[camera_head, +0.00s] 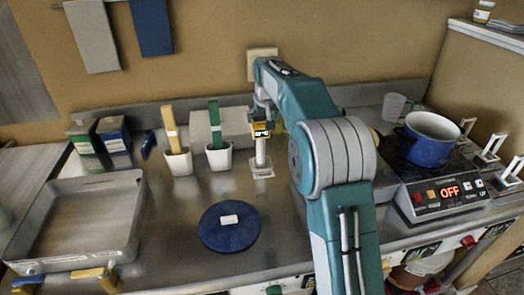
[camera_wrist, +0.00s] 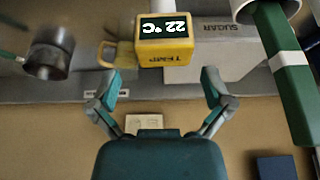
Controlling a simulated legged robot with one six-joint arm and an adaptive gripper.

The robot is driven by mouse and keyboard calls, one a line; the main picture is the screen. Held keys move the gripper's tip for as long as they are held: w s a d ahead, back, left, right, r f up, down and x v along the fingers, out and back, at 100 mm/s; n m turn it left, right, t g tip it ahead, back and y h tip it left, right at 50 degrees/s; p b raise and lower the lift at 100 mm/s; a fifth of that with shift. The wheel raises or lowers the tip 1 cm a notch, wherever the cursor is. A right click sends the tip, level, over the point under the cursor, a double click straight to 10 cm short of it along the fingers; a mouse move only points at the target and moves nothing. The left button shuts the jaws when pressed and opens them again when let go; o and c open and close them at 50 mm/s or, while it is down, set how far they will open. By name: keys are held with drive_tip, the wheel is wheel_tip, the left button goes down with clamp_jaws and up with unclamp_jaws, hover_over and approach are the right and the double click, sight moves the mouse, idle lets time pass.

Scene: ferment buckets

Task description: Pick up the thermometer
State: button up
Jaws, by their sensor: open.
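The thermometer (camera_head: 262,129) has a yellow head with a dark display and a pale lower part. It stands upright in a small white holder (camera_head: 262,172) on the counter. In the wrist view its yellow head (camera_wrist: 165,52) reads 22 °C upside down. My gripper (camera_wrist: 161,82) is open, one finger to each side of the head in the picture, with the head a little beyond the fingertips. I see no contact. In the head view my arm reaches to the back of the counter, and the gripper is partly hidden beside the thermometer.
White cups with a yellow-handled tool (camera_head: 171,130) and a green-handled tool (camera_head: 215,125) stand just left. A sugar box (camera_wrist: 225,50) is behind. A blue disc (camera_head: 229,232) lies in front. A grey tray (camera_head: 125,225) is left; a blue pot (camera_head: 428,145) on a hotplate (camera_head: 430,200) is right.

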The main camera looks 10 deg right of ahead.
sight(261, 125)
drive_tip(key=x, duration=0.5)
drive_tip(key=shift+a+f, duration=0.15)
drive_tip(key=shift+f, duration=0.3)
drive_tip(key=shift+r, duration=0.1)
drive_tip(key=c, duration=1.1)
